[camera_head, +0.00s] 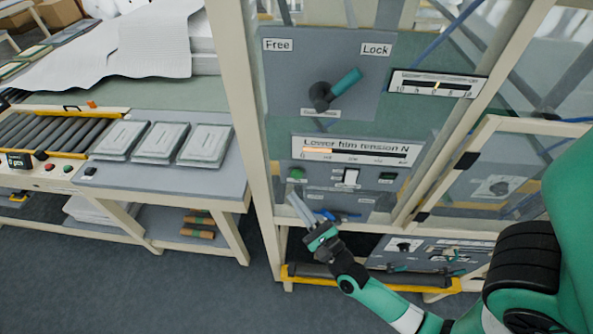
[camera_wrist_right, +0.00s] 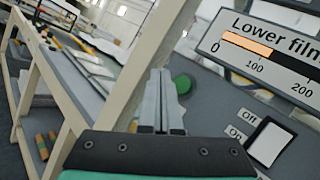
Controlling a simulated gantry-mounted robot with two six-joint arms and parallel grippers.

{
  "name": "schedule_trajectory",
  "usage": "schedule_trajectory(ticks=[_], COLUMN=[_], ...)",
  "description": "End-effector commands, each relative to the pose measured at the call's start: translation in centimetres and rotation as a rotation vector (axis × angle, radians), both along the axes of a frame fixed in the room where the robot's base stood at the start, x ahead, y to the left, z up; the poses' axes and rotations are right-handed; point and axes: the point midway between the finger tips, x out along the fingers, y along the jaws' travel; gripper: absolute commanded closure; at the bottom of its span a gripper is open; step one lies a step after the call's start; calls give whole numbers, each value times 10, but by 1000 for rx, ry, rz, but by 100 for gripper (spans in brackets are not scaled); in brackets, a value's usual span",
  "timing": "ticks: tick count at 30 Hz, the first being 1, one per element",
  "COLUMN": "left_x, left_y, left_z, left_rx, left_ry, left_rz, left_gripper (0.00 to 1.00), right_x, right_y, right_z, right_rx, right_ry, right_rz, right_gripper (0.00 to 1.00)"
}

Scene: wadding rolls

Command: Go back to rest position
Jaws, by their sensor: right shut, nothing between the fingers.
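My right gripper (camera_head: 298,208) is shut and empty in the head view. It is in front of the lower part of the machine's control panel (camera_head: 377,173), below the green button (camera_head: 296,173). In the right wrist view its closed fingers (camera_wrist_right: 157,100) point toward the panel, with the green button (camera_wrist_right: 183,84) just right of the fingertips. I cannot tell whether the fingertips touch the panel. My green right arm (camera_head: 385,302) comes in from the lower right. My left gripper is not in view.
The machine's cream frame post (camera_head: 243,110) stands left of the gripper. A lever (camera_head: 335,89) sits between the Free and Lock labels. A white rocker switch (camera_head: 351,177) is on the panel. Packs (camera_head: 161,141) lie on the table at left. Open floor (camera_head: 130,290) is at lower left.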

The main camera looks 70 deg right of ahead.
Motion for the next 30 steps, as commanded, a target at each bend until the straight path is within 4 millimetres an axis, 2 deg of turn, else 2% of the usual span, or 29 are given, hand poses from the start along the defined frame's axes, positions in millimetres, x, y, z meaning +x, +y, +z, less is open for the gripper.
schedule_trajectory(ticks=[1,3,23,26,29,30], left_x=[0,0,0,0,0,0], left_y=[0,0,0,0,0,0], left_z=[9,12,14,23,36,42], left_rx=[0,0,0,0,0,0], left_ry=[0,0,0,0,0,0], left_rz=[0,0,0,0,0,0], left_gripper=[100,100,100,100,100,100], right_x=[-1,-3,-3,9,38,50], right_y=[5,9,12,17,23,27], right_z=[4,3,2,23,73,102], right_rx=[2,2,0,-9,-37,-52], right_ry=[3,4,4,-28,-122,-178], right_rz=[4,1,-1,23,58,74], right_gripper=[100,100,100,100,100,100])
